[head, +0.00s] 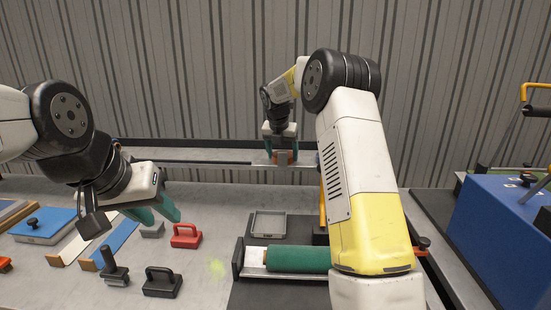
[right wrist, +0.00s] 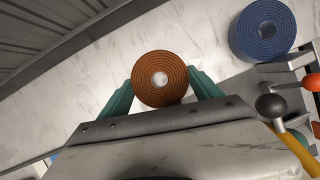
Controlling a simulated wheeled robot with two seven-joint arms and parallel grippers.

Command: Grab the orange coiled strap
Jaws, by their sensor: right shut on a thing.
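The orange coiled strap (right wrist: 144,82) is a round, tightly wound roll with a pale hole in its middle. It sits between the teal fingers of my right gripper (right wrist: 161,90), one finger on each side of it. In the head view my right gripper (head: 282,156) is at the back rail, with a bit of orange showing between its fingers. Whether the strap still rests on a surface I cannot tell. My left gripper (head: 156,212) is open and empty above the table at left, its teal fingers apart.
A blue coil (right wrist: 262,30) lies near the orange one. A green roll (head: 298,258) lies in a holder at front centre. A red-handled block (head: 186,237), black-handled tools (head: 162,283) and a blue float (head: 44,226) are on the table at left. A blue box (head: 500,235) stands at right.

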